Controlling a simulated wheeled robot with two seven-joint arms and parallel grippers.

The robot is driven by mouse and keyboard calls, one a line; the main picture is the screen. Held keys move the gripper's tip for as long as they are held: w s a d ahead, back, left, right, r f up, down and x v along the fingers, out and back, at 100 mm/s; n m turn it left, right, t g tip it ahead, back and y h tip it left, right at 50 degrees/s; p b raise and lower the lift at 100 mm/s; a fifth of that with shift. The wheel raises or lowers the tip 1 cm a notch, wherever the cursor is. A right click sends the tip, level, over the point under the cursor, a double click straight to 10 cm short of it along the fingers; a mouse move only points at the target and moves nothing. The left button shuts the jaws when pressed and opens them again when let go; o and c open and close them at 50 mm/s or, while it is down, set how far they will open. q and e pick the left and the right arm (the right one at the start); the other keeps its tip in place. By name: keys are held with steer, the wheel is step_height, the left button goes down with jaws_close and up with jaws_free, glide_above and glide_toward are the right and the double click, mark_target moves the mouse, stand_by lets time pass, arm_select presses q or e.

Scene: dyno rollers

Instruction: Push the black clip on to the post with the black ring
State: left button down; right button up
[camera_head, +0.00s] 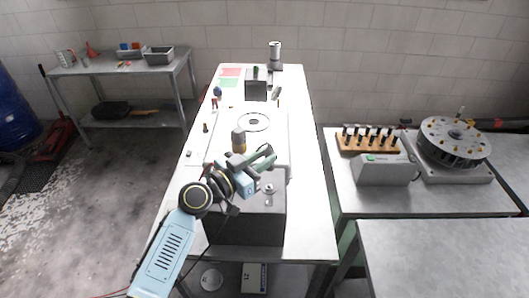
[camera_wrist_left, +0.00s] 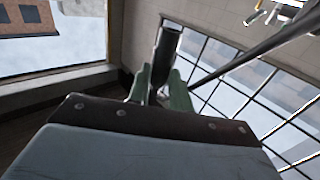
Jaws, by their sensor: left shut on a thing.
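My left gripper (camera_head: 268,158) reaches in over the middle of the white table, its green fingers pointing right and up. In the left wrist view its fingers (camera_wrist_left: 162,88) are shut on a dark, rounded, tube-like thing (camera_wrist_left: 167,45) that sticks out beyond the tips. I cannot tell whether this is the black clip. A small dark post with an orange-tan base (camera_head: 205,128) stands at the table's left side; I cannot make out a black ring on it. A grey-topped cylinder with a tan base (camera_head: 238,140) stands just behind my gripper. My right gripper is not in view.
A metal box (camera_head: 245,226) with a small fitting on top is below my gripper. A flat disc (camera_head: 254,122) and a dark block (camera_head: 255,90) lie farther back. On the right table are a wooden rack (camera_head: 368,146) and a round roller drum (camera_head: 455,145).

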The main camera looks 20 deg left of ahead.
arm_select(q)
steer(key=shift+f+b, duration=1.55)
steer(key=shift+f, duration=1.15)
steer(key=shift+b, duration=0.3)
steer(key=shift+f, duration=0.1)
steer(key=shift+f+b, duration=0.1)
steer(key=shift+b, duration=0.4)
steer(key=shift+f+b, duration=0.15)
steer(key=shift+b, duration=0.25)
steer(key=shift+f, duration=0.1)
steer(key=shift+f+b, duration=0.15)
steer(key=shift+b, duration=0.35)
